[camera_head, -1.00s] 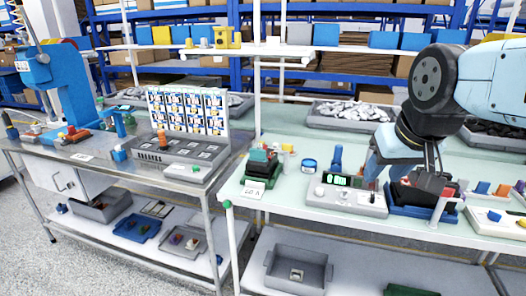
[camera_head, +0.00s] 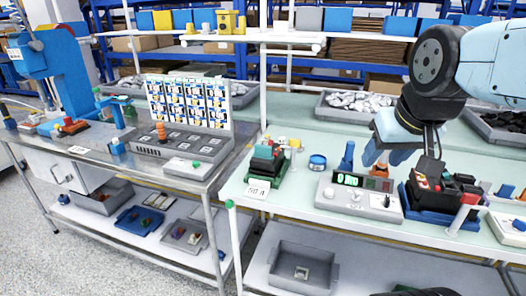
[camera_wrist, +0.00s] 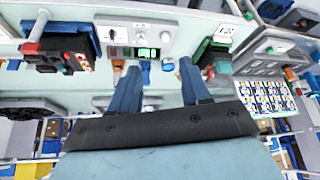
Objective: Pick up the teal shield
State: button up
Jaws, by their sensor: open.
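My gripper (camera_head: 376,156) is open and empty above the right bench, behind the grey tester (camera_head: 355,198). In the wrist view my gripper (camera_wrist: 158,68) shows two blue fingers spread apart, with the tester (camera_wrist: 135,30) beyond their tips. A green holder with a black and red block (camera_head: 265,164) stands at the bench's left end. A blue holder with a dark breaker (camera_head: 440,192) stands right of the tester.
A blue round container (camera_head: 317,161) and a blue upright piece (camera_head: 347,157) stand close behind the tester. A grey bin of pale parts (camera_head: 352,104) lies at the back. The left bench carries a grey panel (camera_head: 180,145) and a blue press (camera_head: 60,75).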

jog(key=o, duration=0.3)
jog(key=shift+w+d+f+n+g, duration=0.1)
jog(key=shift+w+f+n+g, duration=0.15)
jog(key=shift+f, duration=0.2)
jog(key=o, duration=0.5)
jog(key=w+f+n+g+h, duration=0.1)
jog(key=f+n, duration=0.1)
jog(key=w+d+f+n+g+h, duration=0.1)
jog(key=n+h, duration=0.1)
jog(key=w+f+n+g+h, duration=0.1)
jog(key=w+f+n, duration=0.1)
jog(key=shift+w+d+f+h, duration=0.1)
jog(key=shift+d+f+h, duration=0.1)
jog(key=shift+f+h, duration=0.1)
jog(key=shift+o, duration=0.2)
jog(key=n+t+h, duration=0.2)
jog(key=n+t, duration=1.3)
jog(key=n, duration=1.1)
send_near(262, 149)
jog(key=shift+m, duration=0.25)
jog(key=x, duration=0.5)
jog(key=shift+w+d+r, duration=0.15)
jog(key=shift+d+r, duration=0.15)
jog(key=shift+d, duration=0.05)
jog(key=shift+a+f+x, duration=0.1)
jog(key=shift+f+x, duration=0.05)
jog(key=shift+x, duration=1.15)
jog(key=shift+a+f+x, duration=0.1)
jog(key=shift+a+x, duration=0.05)
jog(key=shift+x, duration=1.15)
